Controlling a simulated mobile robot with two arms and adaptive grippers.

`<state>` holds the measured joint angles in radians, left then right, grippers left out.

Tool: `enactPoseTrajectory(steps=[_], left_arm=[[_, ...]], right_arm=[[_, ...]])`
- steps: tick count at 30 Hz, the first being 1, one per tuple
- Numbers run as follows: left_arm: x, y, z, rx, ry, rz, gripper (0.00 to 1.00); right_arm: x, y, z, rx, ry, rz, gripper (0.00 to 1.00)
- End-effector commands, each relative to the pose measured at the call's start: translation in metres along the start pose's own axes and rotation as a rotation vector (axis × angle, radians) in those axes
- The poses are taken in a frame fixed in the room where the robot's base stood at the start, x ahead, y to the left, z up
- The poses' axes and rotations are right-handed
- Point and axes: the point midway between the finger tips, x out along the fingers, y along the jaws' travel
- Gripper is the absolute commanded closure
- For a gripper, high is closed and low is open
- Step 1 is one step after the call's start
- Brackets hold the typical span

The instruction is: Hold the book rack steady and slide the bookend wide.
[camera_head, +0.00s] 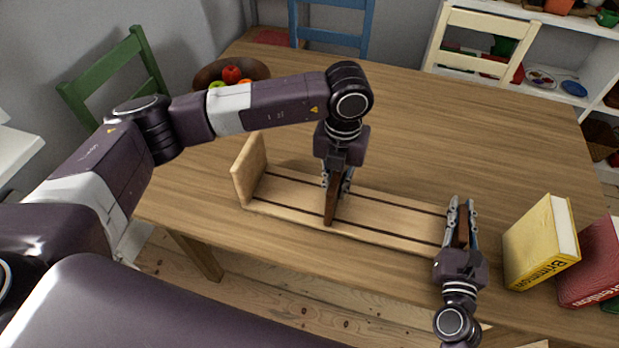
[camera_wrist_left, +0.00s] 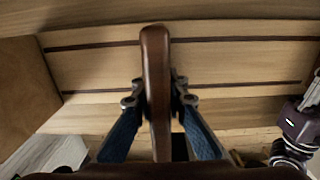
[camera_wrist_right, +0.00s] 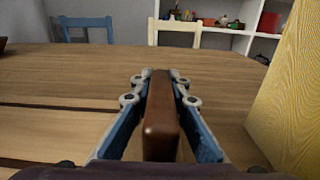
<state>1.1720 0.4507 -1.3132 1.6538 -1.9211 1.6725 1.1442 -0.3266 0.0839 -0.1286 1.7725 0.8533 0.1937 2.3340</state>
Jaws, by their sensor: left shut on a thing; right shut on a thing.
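The book rack (camera_head: 285,197) is a long pale wooden base with two dark grooves and an upright pale end panel (camera_head: 249,170) at its left end. My left gripper (camera_head: 338,188) points down over the middle of the rack and is shut on an upright dark brown bookend (camera_head: 330,208). This bookend (camera_wrist_left: 155,75) stands between its fingers in the left wrist view. My right gripper (camera_head: 461,207) is at the rack's right end, shut on a dark brown wooden piece (camera_wrist_right: 161,122). Whether that piece is fixed to the rack is hidden by the fingers.
A yellow book (camera_head: 537,245) and a red book (camera_head: 592,265) stand at the right, close to my right gripper. A fruit bowl (camera_head: 212,76) is at the back left. The table (camera_head: 450,130) behind the rack is clear. Chairs stand around it.

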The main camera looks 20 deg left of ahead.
Motion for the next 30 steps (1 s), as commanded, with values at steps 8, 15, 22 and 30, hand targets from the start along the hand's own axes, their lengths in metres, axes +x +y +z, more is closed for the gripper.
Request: enactPoseTrajectory(steps=[8,15,22,30], left_arm=[[-0.0014,-0.0209,-0.0001,0.003,-0.004,-0.009,1.00],[-0.0014,-0.0203,0.0001,0.003,-0.004,-0.008,0.84],[-0.0010,-0.0187,0.0001,0.002,-0.003,-0.005,0.70],[-0.0059,-0.0177,0.0005,0.000,-0.003,-0.003,0.70]], right_arm=[[-0.0001,0.0047,0.0001,0.004,0.002,0.008,1.00],[-0.0001,0.0048,-0.0002,0.004,0.002,0.009,1.00],[-0.0002,0.0035,-0.0003,0.004,0.002,0.007,1.00],[-0.0001,0.0019,-0.0003,0.003,0.002,0.003,1.00]])
